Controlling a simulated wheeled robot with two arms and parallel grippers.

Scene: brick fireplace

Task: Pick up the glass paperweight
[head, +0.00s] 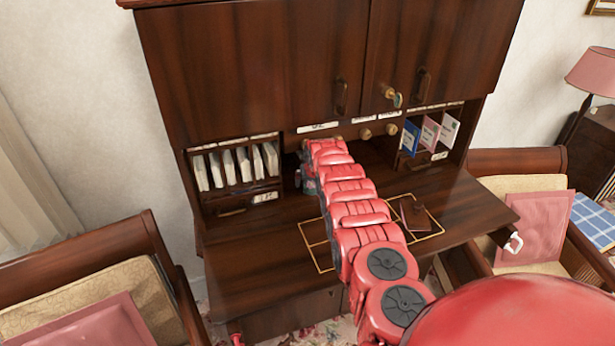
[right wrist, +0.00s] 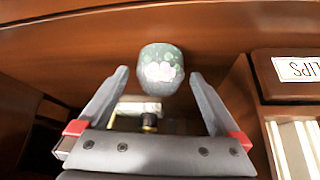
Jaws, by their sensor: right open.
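The glass paperweight (right wrist: 163,68) is a rounded, clear greenish piece with pale flower-like shapes inside. In the right wrist view it is at the upper middle, just at the tips of my right gripper (right wrist: 160,76). The fingers are open, one on each side, with visible gaps; I see no grip on it. In the head view my right arm reaches into the middle of the desk, and the gripper (head: 309,181) is mostly hidden behind the arm. I cannot make out the paperweight there.
The dark wooden desk (head: 250,260) has pigeonholes with envelopes (head: 230,168) at left and booklets (head: 430,133) at right. Compartment walls stand close around my right gripper. A small brown object (head: 416,214) lies on the desk top. Chairs stand at both sides.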

